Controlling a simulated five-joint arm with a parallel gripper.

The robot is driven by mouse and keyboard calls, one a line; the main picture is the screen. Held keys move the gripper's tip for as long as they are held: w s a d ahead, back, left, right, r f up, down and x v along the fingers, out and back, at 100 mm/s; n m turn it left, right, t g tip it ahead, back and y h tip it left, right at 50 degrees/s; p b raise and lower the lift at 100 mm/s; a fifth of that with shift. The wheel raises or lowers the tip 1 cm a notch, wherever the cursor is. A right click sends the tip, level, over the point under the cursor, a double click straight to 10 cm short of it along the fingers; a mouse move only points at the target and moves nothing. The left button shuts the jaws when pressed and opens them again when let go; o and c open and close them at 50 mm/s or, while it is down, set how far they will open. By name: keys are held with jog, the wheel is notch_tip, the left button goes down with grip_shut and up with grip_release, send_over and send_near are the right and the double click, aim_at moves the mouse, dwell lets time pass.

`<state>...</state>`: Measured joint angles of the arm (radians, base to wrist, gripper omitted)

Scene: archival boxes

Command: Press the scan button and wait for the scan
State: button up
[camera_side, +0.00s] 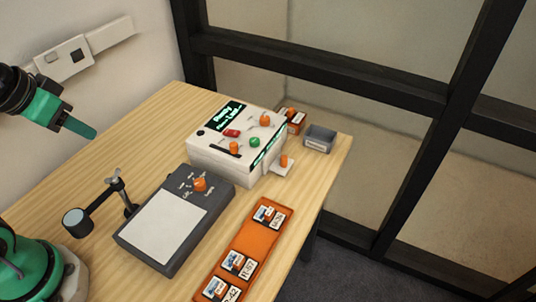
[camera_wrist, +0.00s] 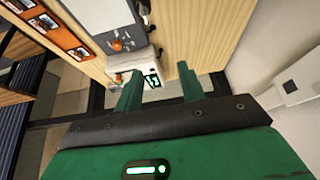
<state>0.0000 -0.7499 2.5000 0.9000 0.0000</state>
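A white box-shaped device (camera_side: 222,160) stands on the table in the side view. Its top carries a dark display (camera_side: 229,112) with green text that seems to start with "Ready", a red button (camera_side: 232,133), a green button (camera_side: 254,142) and orange knobs or levers. No label reading "scan" is legible. The device is partly visible beyond my fingers in the wrist view (camera_wrist: 122,66). My gripper (camera_side: 92,133) is in the air at upper left, well apart from the device. In the wrist view its two green fingers (camera_wrist: 159,72) are spread, with nothing between them.
A grey device with a white panel (camera_side: 165,228) and orange knob lies in front of the white one. An orange tray (camera_side: 250,240) holds several labelled small boxes. A grey bin (camera_side: 320,138) stands near the table's right edge. A small clamp stand (camera_side: 117,192) is at left.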

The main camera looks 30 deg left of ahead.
grip_shut()
dwell(1.8)
